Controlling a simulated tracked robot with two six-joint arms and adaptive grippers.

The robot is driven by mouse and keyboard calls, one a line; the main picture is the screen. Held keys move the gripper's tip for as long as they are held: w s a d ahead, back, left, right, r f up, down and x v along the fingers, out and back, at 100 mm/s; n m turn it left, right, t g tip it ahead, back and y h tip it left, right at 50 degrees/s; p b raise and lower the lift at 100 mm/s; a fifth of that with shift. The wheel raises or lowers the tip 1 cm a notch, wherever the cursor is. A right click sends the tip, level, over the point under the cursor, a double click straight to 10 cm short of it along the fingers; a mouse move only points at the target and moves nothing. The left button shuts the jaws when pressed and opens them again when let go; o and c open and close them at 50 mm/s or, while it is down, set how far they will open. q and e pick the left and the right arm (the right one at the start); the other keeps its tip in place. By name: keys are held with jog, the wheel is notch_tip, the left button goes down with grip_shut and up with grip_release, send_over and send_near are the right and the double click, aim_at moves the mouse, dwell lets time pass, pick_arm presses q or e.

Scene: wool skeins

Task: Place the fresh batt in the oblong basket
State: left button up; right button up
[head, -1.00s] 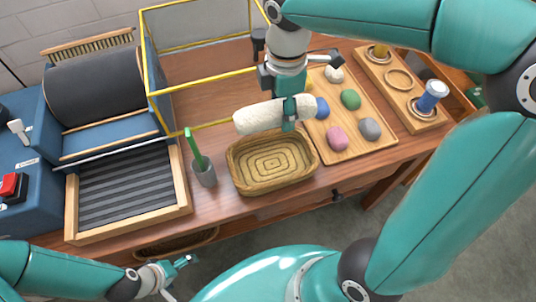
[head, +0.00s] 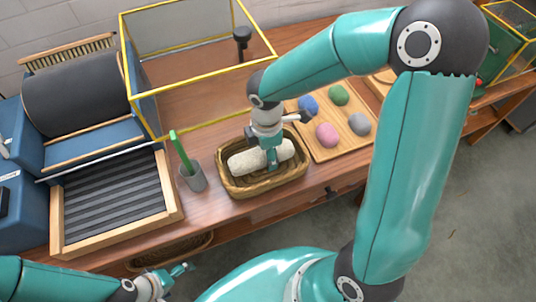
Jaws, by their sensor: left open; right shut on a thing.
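The fresh batt, a cream woolly roll (head: 247,162), lies lengthwise inside the oblong woven basket (head: 236,189) on the wooden table. My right gripper (head: 271,162) comes down from above and is shut around the batt near its middle, hiding part of it. The basket's rim shows around the batt; I cannot tell whether the batt touches the basket floor. My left gripper (head: 176,277) is open and empty at the lower left, in front of the table and apart from the basket.
A grey cup with a green-handled tool (head: 194,177) stands just left of the basket. A tray of coloured wool balls (head: 327,150) is to the right. A yellow-framed glass case (head: 190,60) stands behind. The carding machine (head: 85,95) is at left.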

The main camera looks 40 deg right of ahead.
jog(key=shift+f, duration=0.65)
jog(key=o, duration=0.9)
jog(key=shift+f, duration=0.1)
jog(key=shift+o, duration=0.2)
jog(key=shift+r, duration=0.2)
notch_tip(320, 180, up, 12)
jog(key=shift+f+p, duration=0.1)
jog(key=shift+p, duration=0.65)
